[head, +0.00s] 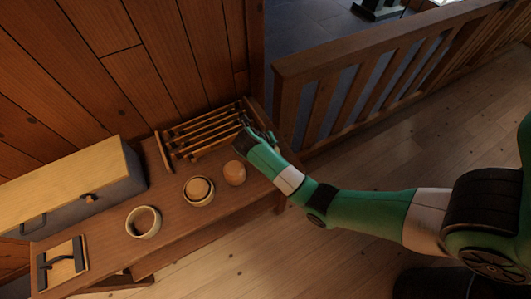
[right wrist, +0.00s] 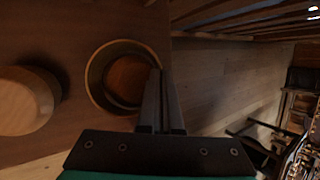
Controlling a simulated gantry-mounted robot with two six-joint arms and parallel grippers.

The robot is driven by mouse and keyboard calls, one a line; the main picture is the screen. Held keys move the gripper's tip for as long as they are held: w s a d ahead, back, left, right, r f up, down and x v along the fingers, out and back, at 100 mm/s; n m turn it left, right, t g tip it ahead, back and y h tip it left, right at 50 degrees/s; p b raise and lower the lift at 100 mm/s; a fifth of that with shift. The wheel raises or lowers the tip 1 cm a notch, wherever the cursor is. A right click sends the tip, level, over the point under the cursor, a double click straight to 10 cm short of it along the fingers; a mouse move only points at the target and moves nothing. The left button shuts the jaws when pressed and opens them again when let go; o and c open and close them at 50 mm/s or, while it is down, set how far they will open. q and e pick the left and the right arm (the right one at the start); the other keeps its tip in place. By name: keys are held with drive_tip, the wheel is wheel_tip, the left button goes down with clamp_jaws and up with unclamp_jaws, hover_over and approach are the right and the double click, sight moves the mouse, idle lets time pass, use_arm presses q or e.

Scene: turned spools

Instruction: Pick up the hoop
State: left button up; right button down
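The hoop, a short round wooden ring open in the middle, shows in the right wrist view (right wrist: 98,75). It is close to the table's right edge, with a brown surface visible through it. My right gripper (right wrist: 160,72) has its two dark fingers close together at the hoop's right rim, one on the inner side and one on the outer, pinching the wall. In the head view my right gripper (head: 255,130) is at the table's far right end, and the hand hides the hoop. My left gripper is not in view.
A rounded wooden piece (head: 235,173) stands near the hand; another sits inside a ring (head: 198,200). An open cup-like ring (head: 143,222) is further left. A slatted rack (head: 175,152), a long box (head: 60,190) and a handled board (head: 60,265) share the table (head: 115,215). A railing (head: 330,60) stands behind.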

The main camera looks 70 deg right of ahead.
idle(0.6)
wheel_tip(320, 180, up, 10)
drive_tip(key=p, duration=0.5)
drive_tip(key=w+d+m+y+p, duration=0.1)
drive_tip(key=w+m+p, duration=0.2)
drive_tip(key=w+m, duration=0.15)
drive_tip(key=s+a+f+m+t+p, duration=0.1)
drive_tip(key=s+f+m+t+p, duration=0.1)
drive_tip(key=s+p, duration=0.6)
drive_tip(key=f+p, duration=0.1)
drive_tip(key=p, duration=0.2)
drive_tip(key=shift+s+a, duration=0.15)
drive_tip(key=shift+s, duration=0.15)
drive_tip(key=shift+f, duration=0.15)
